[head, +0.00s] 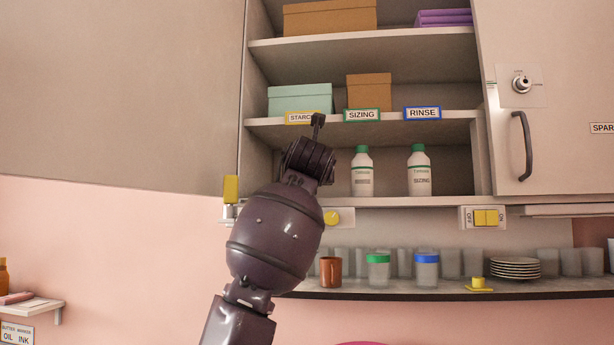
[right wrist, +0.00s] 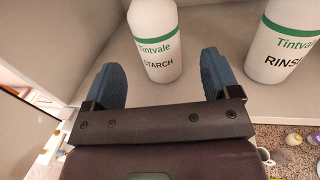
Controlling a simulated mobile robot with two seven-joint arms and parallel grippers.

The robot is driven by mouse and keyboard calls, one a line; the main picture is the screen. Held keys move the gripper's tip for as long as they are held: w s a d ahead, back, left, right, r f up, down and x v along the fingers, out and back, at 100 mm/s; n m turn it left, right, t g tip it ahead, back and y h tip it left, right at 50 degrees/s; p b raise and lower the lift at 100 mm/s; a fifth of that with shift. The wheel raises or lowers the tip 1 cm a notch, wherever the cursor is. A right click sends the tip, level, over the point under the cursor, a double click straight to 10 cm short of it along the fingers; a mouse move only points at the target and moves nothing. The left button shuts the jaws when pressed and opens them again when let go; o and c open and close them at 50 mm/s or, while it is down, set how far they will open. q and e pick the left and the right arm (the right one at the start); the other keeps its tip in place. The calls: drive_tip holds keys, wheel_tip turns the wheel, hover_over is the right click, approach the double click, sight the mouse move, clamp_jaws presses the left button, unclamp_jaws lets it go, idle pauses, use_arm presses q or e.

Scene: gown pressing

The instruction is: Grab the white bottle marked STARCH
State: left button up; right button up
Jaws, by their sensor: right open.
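The white STARCH bottle (right wrist: 161,52) has a green band and stands upright on the shelf in the right wrist view; its top is cut off. My right gripper (right wrist: 158,60) is open, with one blue finger on each side of the bottle. A gap shows between the bottle and each finger. In the head view my dark arm rises in front of the cabinet's left part, below the yellow-framed STARCH label (head: 299,118), and hides the STARCH bottle. My left gripper is not in view.
A RINSE bottle (right wrist: 280,45) stands right of the right finger. The head view shows two green-capped bottles, one unreadable (head: 361,172) and one marked SIZING (head: 420,172). A counter (head: 440,294) below holds cups and plates (head: 515,267). A closed cabinet door (head: 560,100) is at right.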

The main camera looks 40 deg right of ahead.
drive_tip(key=x, duration=0.1)
drive_tip(key=p+x, duration=0.1)
drive_tip(key=x, duration=0.2)
drive_tip(key=shift+w+r+p, duration=0.15)
drive_tip(key=shift+r+p, duration=0.15)
drive_tip(key=shift+p, duration=0.05)
drive_tip(key=shift+w+d, duration=0.2)
drive_tip(key=shift+d, duration=0.05)
drive_tip(key=shift+f, duration=0.1)
drive_tip(key=c, duration=1)
drive_tip(key=shift+c, duration=0.6)
